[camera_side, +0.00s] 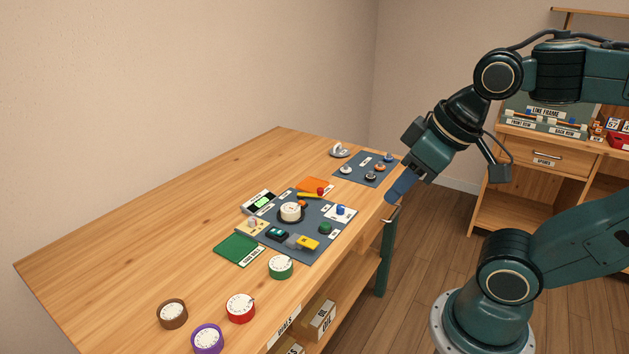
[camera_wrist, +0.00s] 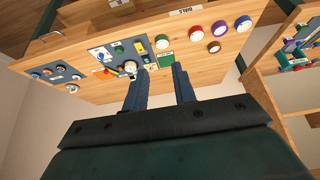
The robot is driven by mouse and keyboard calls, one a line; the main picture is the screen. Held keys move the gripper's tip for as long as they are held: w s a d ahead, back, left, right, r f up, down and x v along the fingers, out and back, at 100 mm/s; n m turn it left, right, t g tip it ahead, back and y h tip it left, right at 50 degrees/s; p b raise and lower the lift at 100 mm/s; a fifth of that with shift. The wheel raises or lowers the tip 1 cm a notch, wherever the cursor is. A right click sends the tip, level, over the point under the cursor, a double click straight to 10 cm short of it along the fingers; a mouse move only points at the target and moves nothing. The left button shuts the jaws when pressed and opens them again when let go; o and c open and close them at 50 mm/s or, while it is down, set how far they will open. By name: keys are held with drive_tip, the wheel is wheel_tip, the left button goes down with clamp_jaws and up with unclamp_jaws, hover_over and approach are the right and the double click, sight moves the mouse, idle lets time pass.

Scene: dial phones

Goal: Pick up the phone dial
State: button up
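Several round dials with white faces lie on the wooden table: a green-rimmed dial (camera_side: 280,267), a red dial (camera_side: 240,308), a purple dial (camera_side: 207,338) and a brown dial (camera_side: 172,313). A cream dial-like part (camera_side: 290,211) sits on a dark base on the grey mat (camera_side: 312,253); which one is the phone dial is not clear. My gripper (camera_side: 400,188) hangs beyond the table's right edge, apart from everything. In the wrist view its fingers (camera_wrist: 160,69) are spread and empty.
A green mat (camera_side: 238,249) lies next to the grey mat, which holds several small parts. A smaller blue-grey mat (camera_side: 354,176) with knobs lies at the back, beside a silver object (camera_side: 340,149). A shelf unit (camera_side: 545,165) stands right. The table's left side is clear.

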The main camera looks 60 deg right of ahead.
drive_tip(key=o, duration=1.1)
drive_tip(key=shift+c, duration=0.2)
drive_tip(key=w+d+r+m+g, duration=0.1)
drive_tip(key=w+d+m, duration=0.4)
drive_tip(key=w, duration=0.6)
drive_tip(key=w+d+r+m+g, duration=0.1)
drive_tip(key=w+d+m+g, duration=0.1)
drive_tip(key=w+m, duration=0.75)
drive_tip(key=w+d+f+m+g+y, duration=0.1)
drive_tip(key=w+d+f+m, duration=0.9)
drive_tip(key=w+d+f, duration=0.4)
wheel_tip(320, 180, down, 4)
drive_tip(key=shift+w+d+r+g, duration=0.2)
drive_tip(key=shift+w+d+g, duration=0.2)
drive_tip(key=shift+w, duration=0.35)
drive_tip(key=shift+f, duration=0.1)
